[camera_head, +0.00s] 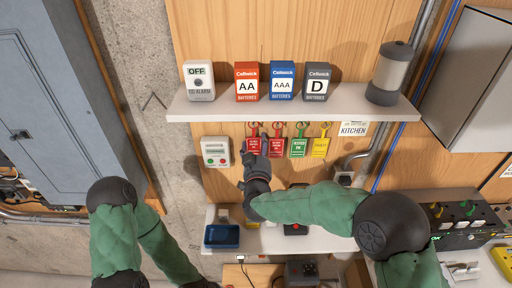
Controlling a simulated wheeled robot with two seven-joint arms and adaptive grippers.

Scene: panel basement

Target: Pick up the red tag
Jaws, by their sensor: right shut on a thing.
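Two red tags hang side by side below the upper shelf, the left one (253,147) and the right one (277,148). My right gripper (264,139) reaches up in front of the board and is shut on a red tag. Its fingers cover the gap between the two tags and part of the left one; the left one seems to be the one held, but the contact is partly hidden. My left arm shows at lower left; its gripper is not in view.
A green tag (298,148) and a yellow tag (320,147) hang to the right. Battery boxes, an alarm and a lantern (391,73) stand on the upper shelf (290,110). A blue tray (222,236) sits on the lower shelf.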

